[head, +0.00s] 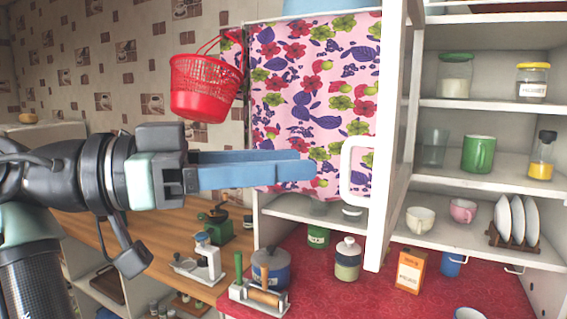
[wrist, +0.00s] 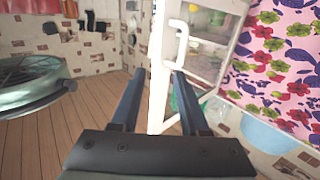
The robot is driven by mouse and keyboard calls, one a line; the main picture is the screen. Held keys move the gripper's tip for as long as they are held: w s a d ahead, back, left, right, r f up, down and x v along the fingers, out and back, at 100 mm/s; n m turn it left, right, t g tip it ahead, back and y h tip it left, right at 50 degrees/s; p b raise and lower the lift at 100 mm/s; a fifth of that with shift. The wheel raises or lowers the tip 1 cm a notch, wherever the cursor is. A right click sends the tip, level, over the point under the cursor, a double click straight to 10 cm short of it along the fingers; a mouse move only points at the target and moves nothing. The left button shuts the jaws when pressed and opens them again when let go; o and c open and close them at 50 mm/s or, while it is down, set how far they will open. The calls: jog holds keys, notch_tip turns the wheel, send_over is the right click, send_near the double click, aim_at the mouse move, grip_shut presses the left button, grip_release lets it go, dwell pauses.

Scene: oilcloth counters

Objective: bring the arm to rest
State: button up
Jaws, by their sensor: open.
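My gripper (head: 306,164) is level in the head view, pointing right, its blue fingers in front of the floral curtain. It is open and nothing shows between its fingers. Its tips end a little left of the white handle (head: 346,170) on the open cabinet door (head: 394,120). In the wrist view my gripper's fingers (wrist: 157,80) stand apart, with the door edge (wrist: 158,75) seen between and beyond them. The handle (wrist: 181,42) shows ahead of the right finger. The exact gap to the handle cannot be told.
The floral curtain (head: 300,90) hangs behind my gripper, and a red basket (head: 205,88) hangs above it. The red counter (head: 330,285) below holds a blue pot (head: 271,268), a jar (head: 347,259) and an orange tin (head: 410,271). Shelves (head: 480,112) at the right hold cups and jars.

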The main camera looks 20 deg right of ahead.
jog(key=w+f+n+t+y, duration=0.1)
jog(key=w+n+t+y, duration=0.5)
jog(key=w+n+t, duration=0.7)
jog(key=s+a+r+n+t+y, duration=0.1)
jog(key=s+a+r+t+y, duration=0.1)
jog(key=s+r+t+y, duration=0.1)
jog(key=s+a+r+n+t+y, duration=0.2)
jog(key=s+t+y, duration=0.3)
jog(key=s, duration=0.5)
jog(key=s+a+r+n+t+y, duration=0.2)
jog(key=s+a+r+t+y, duration=0.2)
jog(key=s+t, duration=0.2)
jog(key=shift+s+a+r+t, duration=0.2)
jog(key=shift+s+r+t, duration=0.05)
jog(key=shift+t, duration=0.15)
